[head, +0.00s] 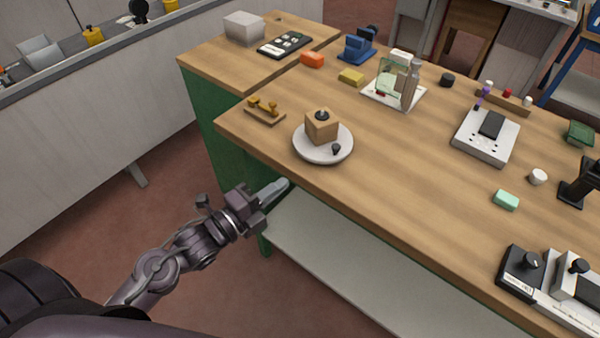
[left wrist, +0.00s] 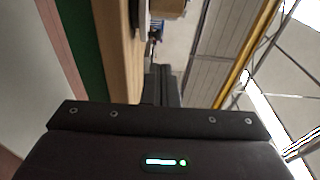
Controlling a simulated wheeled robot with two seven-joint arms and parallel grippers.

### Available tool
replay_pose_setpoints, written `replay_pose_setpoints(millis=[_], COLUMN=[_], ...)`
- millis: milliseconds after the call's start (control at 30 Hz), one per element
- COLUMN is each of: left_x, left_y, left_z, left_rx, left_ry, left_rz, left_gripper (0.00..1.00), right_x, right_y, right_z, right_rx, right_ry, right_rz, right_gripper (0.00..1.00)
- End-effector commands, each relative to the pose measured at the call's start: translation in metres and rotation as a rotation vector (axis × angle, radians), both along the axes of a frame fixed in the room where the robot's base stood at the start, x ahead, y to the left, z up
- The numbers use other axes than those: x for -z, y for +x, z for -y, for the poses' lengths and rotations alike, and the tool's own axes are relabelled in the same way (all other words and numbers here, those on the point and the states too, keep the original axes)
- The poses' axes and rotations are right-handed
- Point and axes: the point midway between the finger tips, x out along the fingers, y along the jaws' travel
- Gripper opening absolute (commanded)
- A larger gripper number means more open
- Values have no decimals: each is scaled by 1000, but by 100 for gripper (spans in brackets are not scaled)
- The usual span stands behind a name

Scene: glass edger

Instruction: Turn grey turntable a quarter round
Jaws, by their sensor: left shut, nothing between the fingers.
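The grey turntable (head: 311,153) is a pale round disc on the wooden bench, near its front left edge. A wooden block (head: 318,130) with a black knob on top stands on it, and a small black knob (head: 336,149) sits at its front rim. My left gripper (head: 287,184) is shut and empty, just off the bench's front edge, below and left of the turntable and apart from it. In the left wrist view the gripper's fingers (left wrist: 160,88) point toward the bench edge, and part of the disc and block shows at the top. My right gripper is not in view.
A wooden rack with brass pieces (head: 264,110) lies left of the turntable. A white tray with glass and a bottle (head: 394,93) stands behind it. A white device (head: 486,134) is at the right. The bench top (head: 400,170) right of the turntable is clear. A lower shelf (head: 340,250) runs beneath.

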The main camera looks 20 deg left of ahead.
Motion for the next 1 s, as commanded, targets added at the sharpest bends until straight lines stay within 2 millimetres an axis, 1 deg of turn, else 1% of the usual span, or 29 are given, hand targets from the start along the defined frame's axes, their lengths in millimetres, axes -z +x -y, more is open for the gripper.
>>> replay_pose_setpoints(millis=[33, 133, 267, 367, 467, 800, 1000], left_x=[3, 3, 2, 0, -2, -2, -1], left_y=[1, 0, 1, 8, 22, 84, 109], left_z=[-2, -2, -1, 3, 11, 46, 61], left_rx=[-4, 7, 16, 19, 20, 19, 19], left_ry=[-8, -4, 1, 2, 0, -1, 0], left_rz=[4, 3, 1, 2, 1, 2, -1], left_gripper=[0, 0, 0, 0, 0, 0, 0], right_x=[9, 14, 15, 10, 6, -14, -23], right_y=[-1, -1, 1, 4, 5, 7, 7], right_z=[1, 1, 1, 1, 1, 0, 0], right_rx=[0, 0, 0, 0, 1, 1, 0], right_ry=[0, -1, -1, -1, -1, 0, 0], right_rz=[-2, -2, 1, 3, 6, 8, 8], right_gripper=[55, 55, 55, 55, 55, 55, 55])
